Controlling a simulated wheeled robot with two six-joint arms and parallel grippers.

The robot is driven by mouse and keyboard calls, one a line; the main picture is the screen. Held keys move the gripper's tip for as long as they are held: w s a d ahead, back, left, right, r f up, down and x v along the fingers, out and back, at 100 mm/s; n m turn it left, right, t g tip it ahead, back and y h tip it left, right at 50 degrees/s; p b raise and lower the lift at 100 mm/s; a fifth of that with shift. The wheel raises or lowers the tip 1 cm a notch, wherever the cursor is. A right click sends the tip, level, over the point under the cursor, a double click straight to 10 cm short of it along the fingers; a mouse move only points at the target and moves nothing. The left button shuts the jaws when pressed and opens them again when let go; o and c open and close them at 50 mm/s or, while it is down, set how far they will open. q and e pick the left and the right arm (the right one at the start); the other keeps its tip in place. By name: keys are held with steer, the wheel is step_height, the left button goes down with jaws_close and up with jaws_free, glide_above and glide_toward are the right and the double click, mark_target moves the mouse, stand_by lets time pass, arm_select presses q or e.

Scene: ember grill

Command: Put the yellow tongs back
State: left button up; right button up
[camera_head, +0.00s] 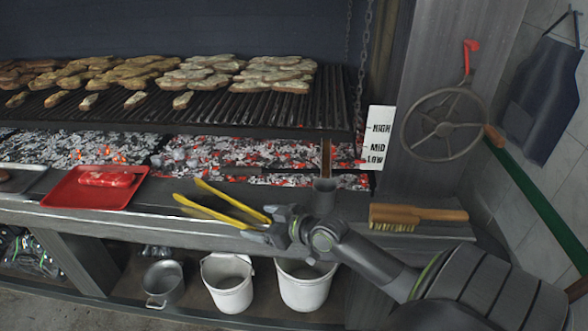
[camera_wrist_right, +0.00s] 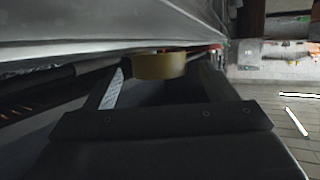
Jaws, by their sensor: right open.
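The yellow tongs (camera_head: 228,203) lie on the grey ledge in front of the grill, their two arms spread toward the left and their joined end toward the right, at the ledge's front edge. My right gripper (camera_head: 268,224) is open at that joined end. In the right wrist view, a yellow band of the tongs (camera_wrist_right: 158,66) shows between the two fingers of my right gripper (camera_wrist_right: 162,78). I cannot tell whether the fingers touch it. My left gripper is not in view.
A red tray (camera_head: 70,191) with a red packet stands left on the ledge. A wooden brush (camera_head: 420,215) lies to the right. Food covers the grate (camera_head: 320,105) over glowing embers. White buckets (camera_head: 230,290) and a pot (camera_head: 163,283) stand below. A handwheel (camera_head: 443,125) is at right.

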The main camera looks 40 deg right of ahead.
steer(key=p+v, duration=0.4)
steer(key=v, duration=1.1)
steer(key=shift+s+p, duration=0.35)
steer(key=shift+d+r, duration=0.1)
steer(key=shift+d, duration=0.05)
